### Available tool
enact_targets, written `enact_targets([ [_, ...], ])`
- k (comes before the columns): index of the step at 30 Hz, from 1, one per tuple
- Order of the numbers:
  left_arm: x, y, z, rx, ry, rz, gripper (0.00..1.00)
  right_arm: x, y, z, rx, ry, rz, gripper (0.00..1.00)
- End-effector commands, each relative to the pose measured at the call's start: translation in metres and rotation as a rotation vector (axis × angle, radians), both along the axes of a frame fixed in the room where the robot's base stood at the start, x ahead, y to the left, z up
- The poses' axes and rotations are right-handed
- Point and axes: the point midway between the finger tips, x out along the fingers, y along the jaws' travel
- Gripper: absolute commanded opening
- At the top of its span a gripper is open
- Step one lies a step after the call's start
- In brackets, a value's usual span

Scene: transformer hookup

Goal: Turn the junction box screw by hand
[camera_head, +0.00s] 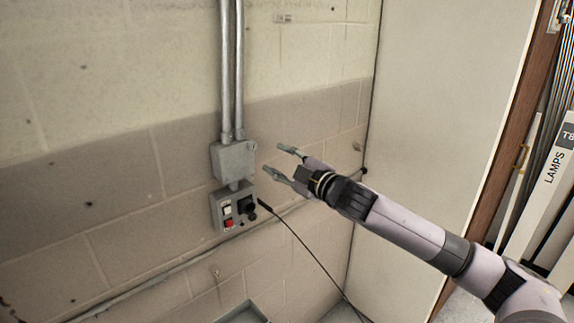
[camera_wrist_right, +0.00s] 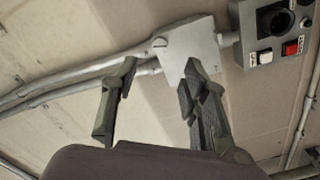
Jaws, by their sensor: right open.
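The grey junction box (camera_head: 234,161) is fixed to the wall below two metal conduits. In the right wrist view the box cover (camera_wrist_right: 190,45) shows as a pale plate, and a round slotted screw (camera_wrist_right: 160,43) sits at its upper left corner. My right gripper (camera_head: 274,160) is open and empty, just right of the box, with its fingers pointing toward it. In the wrist view its two fingers (camera_wrist_right: 158,80) are spread, one below left of the screw and one overlapping the cover's lower part. The fingers look apart from the screw. My left gripper is not in view.
A control box (camera_head: 222,212) with a black knob and white and red buttons hangs directly under the junction box. Conduits (camera_head: 232,70) rise above. A black cable (camera_head: 300,243) runs down to the right. A pale panel (camera_head: 440,110) stands right. The wall left is clear.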

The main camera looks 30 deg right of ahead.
Motion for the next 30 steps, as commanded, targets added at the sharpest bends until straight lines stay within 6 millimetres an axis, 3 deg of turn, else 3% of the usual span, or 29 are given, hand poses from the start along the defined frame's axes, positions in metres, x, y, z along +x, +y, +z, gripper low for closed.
enact_targets([
  [8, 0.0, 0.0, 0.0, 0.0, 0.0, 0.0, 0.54, -0.02, -0.003, -0.001, 0.0, 0.001, 0.0, 0.41],
  [21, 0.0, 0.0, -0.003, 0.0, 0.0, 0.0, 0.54, -0.022, -0.003, 0.0, 0.005, -0.002, -0.003, 0.41],
  [26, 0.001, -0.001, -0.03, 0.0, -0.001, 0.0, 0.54, -0.019, -0.011, 0.006, 0.083, -0.03, -0.06, 0.41],
  [30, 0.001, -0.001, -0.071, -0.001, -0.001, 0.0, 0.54, -0.023, -0.023, 0.015, 0.227, -0.043, -0.126, 0.41],
])
